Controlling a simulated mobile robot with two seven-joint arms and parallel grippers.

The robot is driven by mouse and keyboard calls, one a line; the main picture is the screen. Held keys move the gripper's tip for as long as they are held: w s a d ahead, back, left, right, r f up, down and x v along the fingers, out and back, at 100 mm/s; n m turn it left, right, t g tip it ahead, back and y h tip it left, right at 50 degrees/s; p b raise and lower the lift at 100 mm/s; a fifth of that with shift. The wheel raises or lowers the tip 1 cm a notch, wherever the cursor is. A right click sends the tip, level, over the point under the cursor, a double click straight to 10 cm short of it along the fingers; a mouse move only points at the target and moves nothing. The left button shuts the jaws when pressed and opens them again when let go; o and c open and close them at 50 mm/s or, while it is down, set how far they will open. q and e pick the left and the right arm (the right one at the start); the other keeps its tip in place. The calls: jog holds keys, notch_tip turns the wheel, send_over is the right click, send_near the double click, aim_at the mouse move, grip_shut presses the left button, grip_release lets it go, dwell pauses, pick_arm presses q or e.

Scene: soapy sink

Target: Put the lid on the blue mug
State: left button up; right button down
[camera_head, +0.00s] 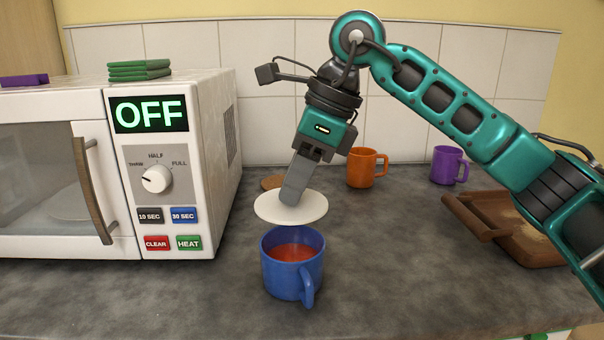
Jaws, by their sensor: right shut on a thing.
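The blue mug (284,272) stands upright on the counter, in the lower middle of the head view, with its handle toward me. It is open at the top and holds a red-orange liquid. My right gripper (291,197) points down above and behind the mug. It is shut on the lid (310,212), a flat white disc held about level. In the picture the lid is just above the mug's far rim, apart from it. The gripper's fingers hide the part of the lid that they grip. My left gripper is not in view.
A white microwave (222,130) reading OFF stands on the left. An orange mug (360,168) and a purple mug (446,166) stand at the back. A brown wooden tray (530,246) lies at the right under my arm. The counter around the blue mug is clear.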

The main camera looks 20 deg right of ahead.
aim_at(303, 202)
notch_tip(303, 202, down, 3)
jog(key=shift+f+b, duration=0.1)
jog(key=shift+b, duration=0.95)
jog(key=shift+f+b, duration=0.75)
jog(key=shift+f, duration=0.3)
jog(key=shift+f, duration=0.1)
dwell(1.0)
jog(key=c, duration=1.2)
grip_release()
jog(key=o, duration=0.3)
jog(key=shift+o, duration=0.6)
